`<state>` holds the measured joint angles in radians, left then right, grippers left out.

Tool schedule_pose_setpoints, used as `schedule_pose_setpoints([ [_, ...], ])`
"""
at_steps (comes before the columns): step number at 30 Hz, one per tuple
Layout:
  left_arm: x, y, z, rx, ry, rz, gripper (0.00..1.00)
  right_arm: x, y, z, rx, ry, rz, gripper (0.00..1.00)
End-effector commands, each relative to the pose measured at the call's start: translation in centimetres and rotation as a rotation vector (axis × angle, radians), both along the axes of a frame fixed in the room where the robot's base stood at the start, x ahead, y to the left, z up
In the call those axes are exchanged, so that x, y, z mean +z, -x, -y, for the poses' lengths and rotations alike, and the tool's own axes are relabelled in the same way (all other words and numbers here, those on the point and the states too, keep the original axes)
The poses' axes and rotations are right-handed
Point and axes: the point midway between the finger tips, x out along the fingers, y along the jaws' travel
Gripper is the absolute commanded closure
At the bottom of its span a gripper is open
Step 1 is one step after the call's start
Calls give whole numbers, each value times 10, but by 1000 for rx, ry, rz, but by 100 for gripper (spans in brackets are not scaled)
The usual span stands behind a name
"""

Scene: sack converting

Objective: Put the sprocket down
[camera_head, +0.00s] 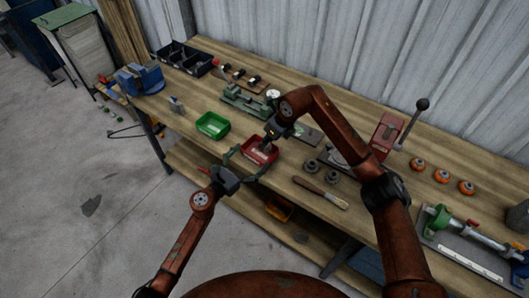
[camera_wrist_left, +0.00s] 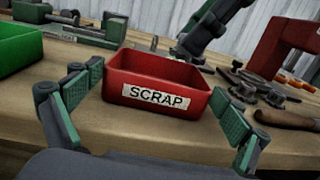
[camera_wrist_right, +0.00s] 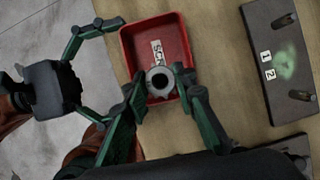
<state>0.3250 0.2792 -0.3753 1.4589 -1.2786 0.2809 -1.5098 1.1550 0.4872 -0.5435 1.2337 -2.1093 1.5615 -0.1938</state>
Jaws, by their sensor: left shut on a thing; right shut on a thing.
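The sprocket, a small grey ring-shaped part (camera_wrist_right: 160,82), is between the fingertips of my right gripper (camera_wrist_right: 163,92). In the right wrist view it lies over the inside of the red SCRAP bin (camera_wrist_right: 129,45); its height above the bin floor is hard to tell. In the head view my right gripper (camera_head: 268,143) points down at this bin (camera_head: 272,158). My left gripper (camera_head: 240,168) is at the bin's front, its widely spread fingers on either side of it. The left wrist view shows the bin (camera_wrist_left: 125,98) upright on the table between those fingers.
A green bin (camera_head: 212,125) stands left of the red one. Two grey toothed parts (camera_head: 332,178) and a wooden-handled tool (camera_head: 325,196) lie to the right. A plate marked 1 and 2 (camera_wrist_right: 275,95) is beside the bin. Orange round parts (camera_head: 441,176) sit further right.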

Motion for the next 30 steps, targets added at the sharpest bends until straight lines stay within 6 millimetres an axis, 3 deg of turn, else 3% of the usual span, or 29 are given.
schedule_pose_setpoints([
  [15,0,0,0,0,0,0,34,-57,0,-1,2,-2,0,100],
  [26,0,0,0,0,0,0,34,-60,0,0,3,-1,2,100],
  [27,0,0,0,0,0,0,34,-61,0,0,2,0,1,74],
  [30,0,0,0,0,0,0,34,-61,0,0,2,0,0,68],
])
